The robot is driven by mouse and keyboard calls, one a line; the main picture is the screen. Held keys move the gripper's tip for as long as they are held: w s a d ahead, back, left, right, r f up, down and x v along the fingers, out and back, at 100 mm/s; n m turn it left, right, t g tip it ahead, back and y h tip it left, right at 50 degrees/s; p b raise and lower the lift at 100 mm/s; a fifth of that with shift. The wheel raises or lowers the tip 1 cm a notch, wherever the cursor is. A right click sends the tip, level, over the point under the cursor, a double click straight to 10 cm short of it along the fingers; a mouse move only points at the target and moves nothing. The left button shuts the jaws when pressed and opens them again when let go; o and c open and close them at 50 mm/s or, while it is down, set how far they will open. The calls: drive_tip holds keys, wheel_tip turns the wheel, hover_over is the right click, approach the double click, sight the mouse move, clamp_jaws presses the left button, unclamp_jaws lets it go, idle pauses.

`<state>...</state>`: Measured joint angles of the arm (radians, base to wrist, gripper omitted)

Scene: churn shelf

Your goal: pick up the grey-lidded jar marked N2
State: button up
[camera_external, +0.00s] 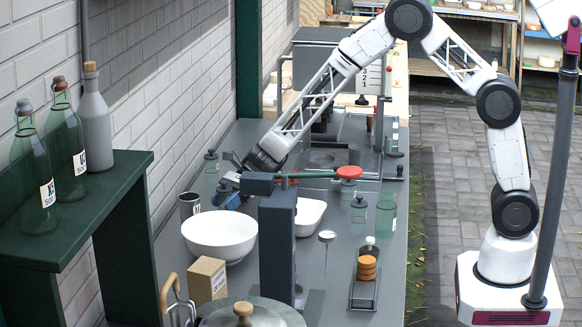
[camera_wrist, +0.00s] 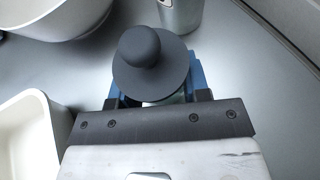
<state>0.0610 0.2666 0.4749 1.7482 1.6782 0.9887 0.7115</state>
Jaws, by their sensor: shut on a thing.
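A jar with a round dark grey lid and ball knob (camera_wrist: 153,70) is between the blue fingers of my gripper (camera_wrist: 160,92) in the wrist view. The fingers are shut on it below the lid. The lid hides most of the jar's body, and no mark on it is readable. In the external view my gripper (camera_external: 228,195) is low over the grey counter, behind the white bowl; the held jar is not clear there. I cannot tell whether the jar touches the counter. Other grey-lidded jars stand at the back (camera_external: 211,163) and right of the post (camera_external: 358,214).
A white bowl (camera_external: 219,236), a metal cup (camera_external: 189,206) and a white tray (camera_external: 310,217) stand close around my gripper. A dark post (camera_external: 278,240) with a green arm and red knob (camera_external: 349,172) rises in front. A cardboard box (camera_external: 207,281) is nearer.

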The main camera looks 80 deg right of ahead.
sight(224, 182)
drive_tip(key=shift+r, duration=0.1)
drive_tip(key=shift+r, duration=4.9)
